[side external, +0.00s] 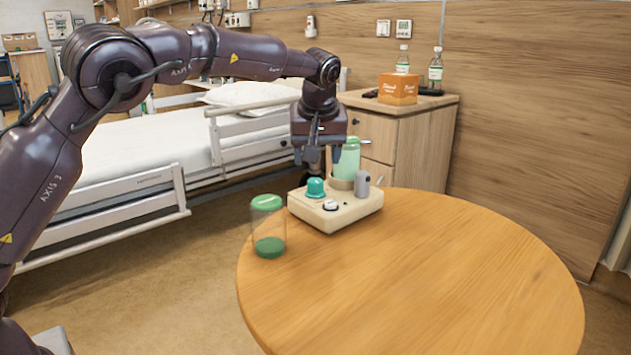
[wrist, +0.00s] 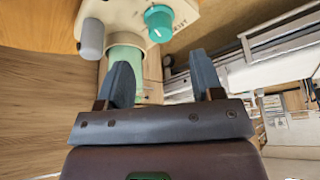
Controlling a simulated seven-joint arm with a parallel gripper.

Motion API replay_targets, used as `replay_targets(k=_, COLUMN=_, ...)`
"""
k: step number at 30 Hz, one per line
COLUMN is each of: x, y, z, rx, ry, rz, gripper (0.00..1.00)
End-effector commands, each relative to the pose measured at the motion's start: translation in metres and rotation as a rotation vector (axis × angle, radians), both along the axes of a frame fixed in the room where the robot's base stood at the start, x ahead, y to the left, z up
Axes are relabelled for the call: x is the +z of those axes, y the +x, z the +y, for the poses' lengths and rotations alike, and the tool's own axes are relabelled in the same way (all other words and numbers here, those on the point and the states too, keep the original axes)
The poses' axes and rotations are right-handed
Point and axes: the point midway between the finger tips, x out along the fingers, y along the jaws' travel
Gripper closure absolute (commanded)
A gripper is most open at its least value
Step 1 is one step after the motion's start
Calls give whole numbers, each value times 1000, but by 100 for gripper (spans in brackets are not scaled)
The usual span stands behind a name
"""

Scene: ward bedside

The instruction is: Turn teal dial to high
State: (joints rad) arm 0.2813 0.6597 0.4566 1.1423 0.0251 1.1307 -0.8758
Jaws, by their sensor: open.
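The teal dial (side external: 315,188) sits on the left part of a cream control box (side external: 340,215) at the table's far left edge. In the wrist view the teal dial (wrist: 158,22) shows with a pale pointer mark and partly legible lettering beside it. My gripper (side external: 320,160) is above and behind the box, pointing down. The dial's setting is too small to read.
A grey knob (side external: 362,184) and a white button (side external: 330,205) are on the box. A pale green cylinder (side external: 348,160) stands close beside my gripper. A green-lidded jar (side external: 268,228) stands left of the box. The round table (side external: 430,280) is clear at right.

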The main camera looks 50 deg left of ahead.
Motion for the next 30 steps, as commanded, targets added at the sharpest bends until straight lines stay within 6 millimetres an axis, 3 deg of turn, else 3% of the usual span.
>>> replay_targets(k=3, x=-26, y=5, z=9, rx=2, ry=1, rz=5, gripper=40)
replay_targets(k=10, x=-59, y=14, z=20, rx=1, ry=0, rz=2, gripper=40)
replay_targets(k=15, x=-69, y=17, z=23, rx=-1, ry=0, rz=0, gripper=40)
replay_targets(k=24, x=-71, y=18, z=23, rx=-1, ry=0, rz=0, gripper=40)
replay_targets(k=30, x=-71, y=18, z=23, rx=-1, ry=0, rz=0, gripper=86)
